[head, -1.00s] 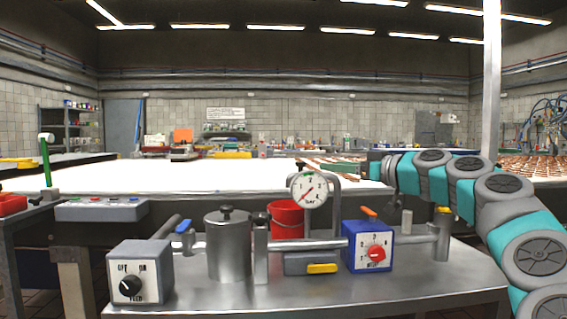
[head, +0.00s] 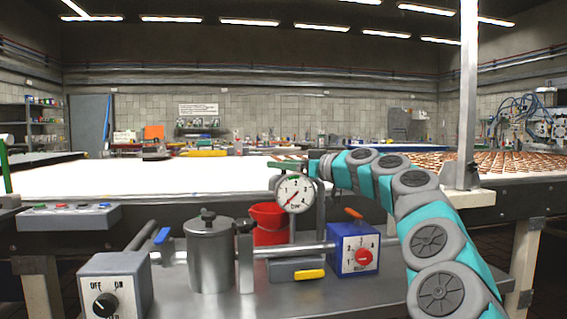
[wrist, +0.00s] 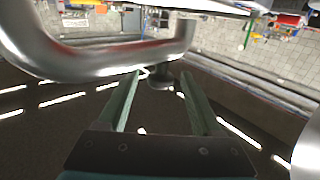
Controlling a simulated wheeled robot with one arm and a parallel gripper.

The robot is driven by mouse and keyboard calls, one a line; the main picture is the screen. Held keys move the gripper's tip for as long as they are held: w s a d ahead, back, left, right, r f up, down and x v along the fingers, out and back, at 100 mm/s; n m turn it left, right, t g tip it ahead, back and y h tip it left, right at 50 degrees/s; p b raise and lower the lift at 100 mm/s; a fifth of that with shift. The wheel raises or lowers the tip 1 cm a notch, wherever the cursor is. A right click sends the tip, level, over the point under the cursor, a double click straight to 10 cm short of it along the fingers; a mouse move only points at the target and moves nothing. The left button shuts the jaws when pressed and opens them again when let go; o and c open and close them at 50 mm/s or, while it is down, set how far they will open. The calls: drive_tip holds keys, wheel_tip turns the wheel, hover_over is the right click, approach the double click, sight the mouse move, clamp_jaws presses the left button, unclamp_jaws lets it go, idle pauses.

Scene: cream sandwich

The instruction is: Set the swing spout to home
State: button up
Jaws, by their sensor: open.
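The swing spout appears to be the bent metal tube (head: 319,212) behind the pressure gauge in the head view; the gauge and my arm hide part of it. In the wrist view a thick curved steel tube (wrist: 100,62) crosses close in front of my gripper. My gripper (wrist: 160,78) is open, its two green fingers apart. A small dark knob-like part (wrist: 160,81) shows between the fingertips; I cannot tell whether it is gripped or touched. In the head view my gripper (head: 285,165) is just above and behind the gauge (head: 294,193).
On the steel bench stand a grey feed switch box (head: 115,287), a lidded steel canister (head: 209,258), a red bucket (head: 268,222) and a blue dial box (head: 353,248). A white conveyor (head: 130,175) lies behind. A metal post (head: 467,100) rises at right.

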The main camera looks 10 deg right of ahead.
drive_tip(key=shift+w+a, duration=0.15)
drive_tip(key=shift+w, duration=0.05)
drive_tip(key=shift+c, duration=0.4)
clamp_jaws()
idle(0.9)
